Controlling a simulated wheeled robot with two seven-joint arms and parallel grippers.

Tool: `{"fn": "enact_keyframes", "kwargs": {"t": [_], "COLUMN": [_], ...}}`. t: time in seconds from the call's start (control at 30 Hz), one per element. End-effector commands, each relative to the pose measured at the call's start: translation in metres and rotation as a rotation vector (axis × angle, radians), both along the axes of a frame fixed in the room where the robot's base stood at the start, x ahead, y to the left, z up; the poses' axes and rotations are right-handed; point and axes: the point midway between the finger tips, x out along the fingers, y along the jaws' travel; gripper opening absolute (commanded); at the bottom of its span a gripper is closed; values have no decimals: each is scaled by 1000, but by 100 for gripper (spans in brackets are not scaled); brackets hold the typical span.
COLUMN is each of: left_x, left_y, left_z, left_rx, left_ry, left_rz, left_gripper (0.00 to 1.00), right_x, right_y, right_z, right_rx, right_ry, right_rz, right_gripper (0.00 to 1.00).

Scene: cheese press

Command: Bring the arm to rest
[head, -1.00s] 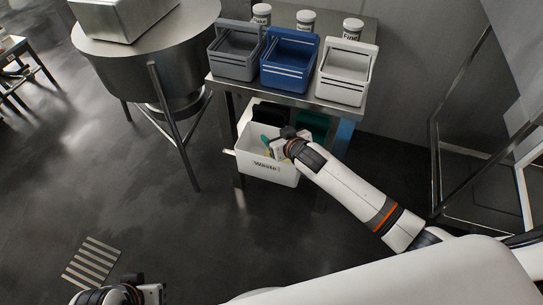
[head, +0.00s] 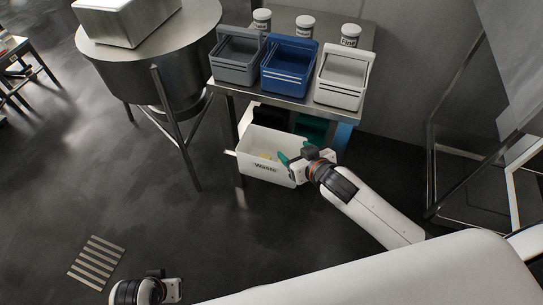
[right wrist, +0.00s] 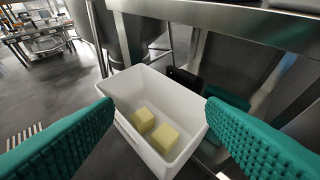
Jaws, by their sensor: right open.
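My right gripper (head: 290,160) is at the right end of the white bin labelled "Waste" (head: 262,167). In the right wrist view its two green fingers (right wrist: 158,130) are wide apart with nothing between them. The bin also shows there (right wrist: 183,97), with two pale yellow blocks, one on the left (right wrist: 143,120) and one on the right (right wrist: 164,138), lying on its floor. My left gripper (head: 172,290) is at the bottom left of the head view, partly shown; its fingers cannot be made out.
A steel table (head: 300,101) stands above the bin. It holds a grey bin (head: 236,68), a blue bin (head: 287,78), a white bin (head: 341,88) and several jars behind. A round steel vat (head: 140,75) stands at left. A metal frame (head: 433,160) stands at right.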

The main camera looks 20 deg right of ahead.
Motion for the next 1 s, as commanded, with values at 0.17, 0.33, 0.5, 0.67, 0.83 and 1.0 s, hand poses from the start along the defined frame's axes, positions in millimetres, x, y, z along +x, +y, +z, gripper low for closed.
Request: {"fn": "enact_keyframes", "kwargs": {"t": [0.17, 0.33, 0.5, 0.67, 0.83, 1.0], "left_x": [0, 0, 0, 0, 0, 0], "left_y": [0, 0, 0, 0, 0, 0], "left_z": [-2, -2, -2, -2, -2, -2], "left_rx": [0, 0, 0, 0, 0, 0], "left_ry": [0, 0, 1, 1, 1, 1], "left_rz": [0, 0, 0, 0, 0, 0], "left_gripper": [34, 34, 34, 34, 34, 34], "right_x": [-2, -2, -4, -37, -104, -165], "right_y": [0, 0, 0, -3, -9, -11], "right_z": [1, 1, -2, -34, -81, -110], "right_rx": [0, 0, -2, -43, -115, -153], "right_ry": [0, 0, 8, 150, 407, 620], "right_rz": [0, 0, -2, -46, -75, -63], "right_gripper": [65, 65, 65, 65, 65, 65]}}
